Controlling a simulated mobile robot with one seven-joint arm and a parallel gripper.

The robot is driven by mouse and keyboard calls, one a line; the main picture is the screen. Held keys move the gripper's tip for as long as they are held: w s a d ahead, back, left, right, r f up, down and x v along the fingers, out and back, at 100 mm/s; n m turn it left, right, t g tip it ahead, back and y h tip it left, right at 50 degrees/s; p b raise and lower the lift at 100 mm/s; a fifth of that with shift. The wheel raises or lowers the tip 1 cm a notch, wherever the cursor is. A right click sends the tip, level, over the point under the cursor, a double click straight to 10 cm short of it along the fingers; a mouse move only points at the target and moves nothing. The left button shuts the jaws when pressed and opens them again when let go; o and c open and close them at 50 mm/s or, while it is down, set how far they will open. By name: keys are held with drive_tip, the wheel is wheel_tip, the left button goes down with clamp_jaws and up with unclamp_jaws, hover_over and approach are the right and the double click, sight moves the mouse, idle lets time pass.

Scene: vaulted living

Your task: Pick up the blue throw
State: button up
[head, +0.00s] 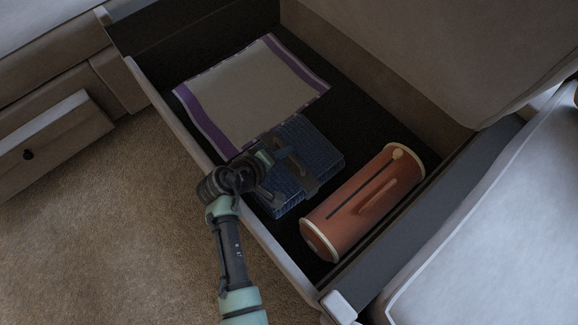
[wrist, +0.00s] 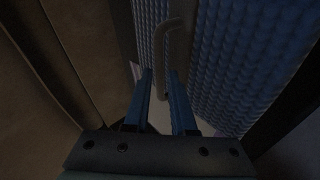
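The blue throw (head: 318,146) is a folded, ribbed bundle with a dark strap and handle across it. It lies in the open storage compartment, between a cream cloth and an orange cylinder. My gripper (head: 275,165) is over its left part and hides some of it. In the wrist view the throw (wrist: 230,60) fills the upper right. A curved grey handle (wrist: 160,50) runs down toward the gap between my fingertips (wrist: 161,74). The fingers stand apart, with no contact visible on either side of the handle.
The cream cloth with purple borders (head: 245,95) lies flat behind the throw. The orange cylinder (head: 365,200) lies close on its right. The compartment's pale front rim (head: 275,248) passes under my arm. Open carpet (head: 110,230) is at left.

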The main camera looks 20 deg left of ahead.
sight(289, 161)
drive_tip(key=shift+b+x, duration=0.9)
drive_tip(key=shift+x, duration=0.65)
clamp_jaws()
drive_tip(key=shift+r, duration=0.15)
